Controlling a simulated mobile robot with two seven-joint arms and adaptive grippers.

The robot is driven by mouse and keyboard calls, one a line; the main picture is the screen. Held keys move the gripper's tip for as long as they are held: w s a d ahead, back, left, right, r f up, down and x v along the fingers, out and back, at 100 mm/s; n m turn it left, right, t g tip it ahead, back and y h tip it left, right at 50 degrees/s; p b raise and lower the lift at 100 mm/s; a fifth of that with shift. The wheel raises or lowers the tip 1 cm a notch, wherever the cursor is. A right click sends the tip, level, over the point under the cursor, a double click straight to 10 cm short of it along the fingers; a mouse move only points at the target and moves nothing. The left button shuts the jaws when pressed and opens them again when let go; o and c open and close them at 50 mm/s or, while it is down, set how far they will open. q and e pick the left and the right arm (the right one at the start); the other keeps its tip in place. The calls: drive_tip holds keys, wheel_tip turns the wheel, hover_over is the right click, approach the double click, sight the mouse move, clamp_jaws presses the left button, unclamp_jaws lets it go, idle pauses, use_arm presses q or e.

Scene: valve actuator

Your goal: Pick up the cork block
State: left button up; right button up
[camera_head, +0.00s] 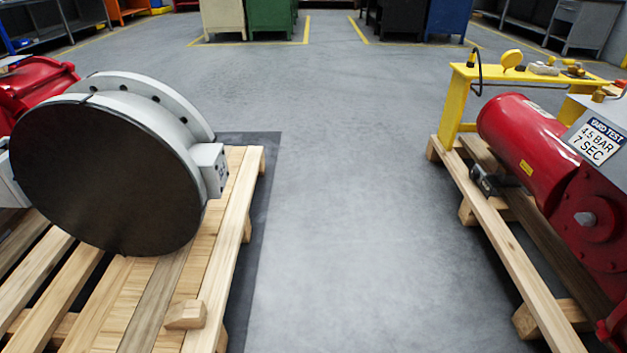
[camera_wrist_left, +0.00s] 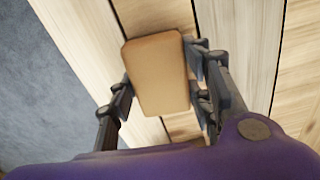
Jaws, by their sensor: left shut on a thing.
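A tan cork block (camera_wrist_left: 157,62) with rounded edges shows in the left wrist view, between the two dark fingers of my left gripper (camera_wrist_left: 160,84). The gripper is shut on it, one finger at each side. Pale wooden planks lie behind the block; I cannot tell whether it touches them. Neither gripper shows in the head view, and my right gripper is in neither view.
In the head view, a large valve disc (camera_head: 105,175) stands on the left pallet (camera_head: 232,225), with a small wooden block (camera_head: 185,315) near its front. A red actuator (camera_head: 530,130) rests on the right pallet (camera_head: 500,245). The floor between them (camera_head: 345,220) is clear.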

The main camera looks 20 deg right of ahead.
use_arm(q)
drive_tip(key=s+d+r+p, duration=0.5)
drive_tip(key=s+r+p, duration=0.4)
drive_tip(key=s+r, duration=0.3)
drive_tip(key=shift+s+d, duration=0.2)
drive_tip(key=shift+s, duration=0.25)
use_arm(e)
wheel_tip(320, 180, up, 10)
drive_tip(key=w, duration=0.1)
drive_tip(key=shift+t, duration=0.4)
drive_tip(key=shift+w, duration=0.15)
